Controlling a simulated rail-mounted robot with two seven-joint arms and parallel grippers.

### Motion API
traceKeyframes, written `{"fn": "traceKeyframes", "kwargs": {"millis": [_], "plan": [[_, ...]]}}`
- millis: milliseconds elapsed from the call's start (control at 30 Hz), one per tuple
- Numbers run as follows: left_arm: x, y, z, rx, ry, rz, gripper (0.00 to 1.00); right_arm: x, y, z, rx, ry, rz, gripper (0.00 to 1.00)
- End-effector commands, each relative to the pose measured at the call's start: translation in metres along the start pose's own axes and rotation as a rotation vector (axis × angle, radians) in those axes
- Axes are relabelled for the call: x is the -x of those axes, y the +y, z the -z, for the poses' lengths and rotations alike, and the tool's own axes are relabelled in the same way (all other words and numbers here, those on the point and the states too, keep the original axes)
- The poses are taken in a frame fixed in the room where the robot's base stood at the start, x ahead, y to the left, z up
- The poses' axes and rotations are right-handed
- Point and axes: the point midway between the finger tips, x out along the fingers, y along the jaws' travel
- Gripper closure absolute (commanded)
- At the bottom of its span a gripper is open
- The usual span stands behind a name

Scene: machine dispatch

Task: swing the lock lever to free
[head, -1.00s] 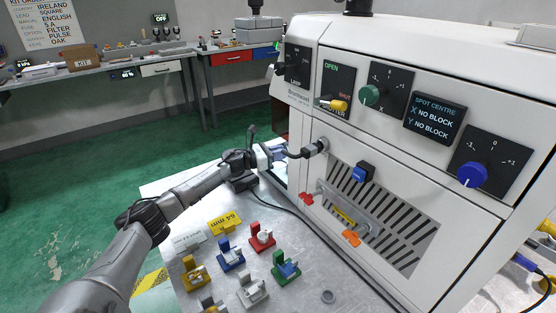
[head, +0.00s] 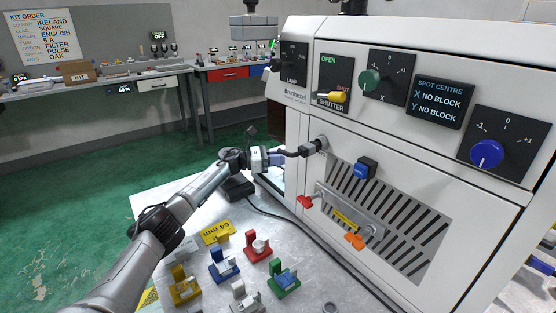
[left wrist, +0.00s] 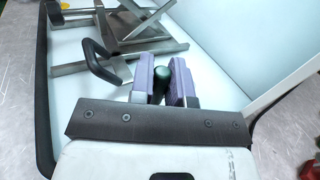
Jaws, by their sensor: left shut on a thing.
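The lock lever (head: 305,149) is a dark, bent bar on a round hub at the left of the white machine's front. It points left, roughly level, in the head view. My left gripper (head: 275,156) is at its outer end. In the left wrist view, the purple-padded fingers of this gripper (left wrist: 163,80) are shut on the lever's dark green rounded grip (left wrist: 158,85). The fingers hide part of the grip. My right gripper is not in view.
The white machine (head: 300,95) has a yellow shutter knob (head: 338,97), a green knob (head: 370,79) and a blue knob (head: 487,153). Below my left arm, several coloured fixtures, including a red one (head: 257,247), stand on the metal table (head: 300,285). A black cable crosses it.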

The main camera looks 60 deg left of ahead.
Motion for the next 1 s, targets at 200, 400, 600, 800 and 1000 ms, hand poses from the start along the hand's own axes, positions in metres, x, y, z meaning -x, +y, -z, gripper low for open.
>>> {"fn": "traceKeyframes", "kwargs": {"millis": [200, 400, 600, 800, 1000], "plan": [[0.0, 0.0, 0.001, 0.001, 0.001, 0.0, 0.65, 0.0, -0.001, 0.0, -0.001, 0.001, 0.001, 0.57], [0.0, 0.0, 0.0, 0.0, 0.0, -0.001, 0.59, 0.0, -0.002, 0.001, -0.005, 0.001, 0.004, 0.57], [0.004, 0.0, 0.001, 0.0, 0.002, -0.002, 0.59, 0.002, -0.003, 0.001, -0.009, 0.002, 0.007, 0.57], [0.025, 0.0, 0.0, 0.001, 0.005, -0.002, 0.59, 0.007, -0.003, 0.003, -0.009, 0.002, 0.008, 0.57], [0.056, 0.0, 0.0, 0.0, 0.006, -0.001, 0.59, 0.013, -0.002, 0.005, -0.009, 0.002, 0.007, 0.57]]}}
